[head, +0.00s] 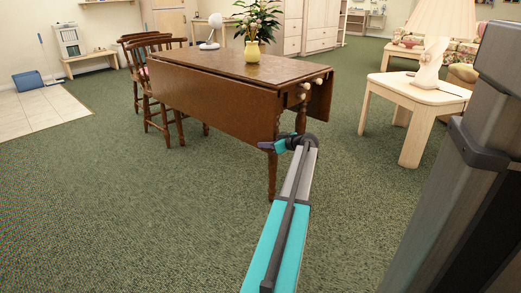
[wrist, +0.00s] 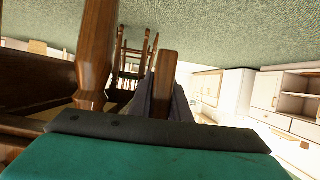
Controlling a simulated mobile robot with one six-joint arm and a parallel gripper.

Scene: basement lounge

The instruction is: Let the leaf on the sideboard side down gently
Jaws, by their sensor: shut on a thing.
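The drop-leaf table (head: 215,62) stands in the middle of the head view with a flat top. Its near leaf (head: 205,100) hangs steeply down along the long side facing me. My gripper (head: 279,145) is at the lower right corner of this leaf. In the wrist view, grey fingers (wrist: 167,103) are on both sides of a brown wooden edge (wrist: 167,70), which appears to be the leaf's. The far leaf (head: 320,96) hangs behind the table end. I cannot tell from the frames which side faces the sideboard.
A yellow flowerpot (head: 252,51) stands on the top. Wooden chairs (head: 158,95) are at the left end. A pale side table (head: 420,97) stands at the right. Green carpet in front is clear.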

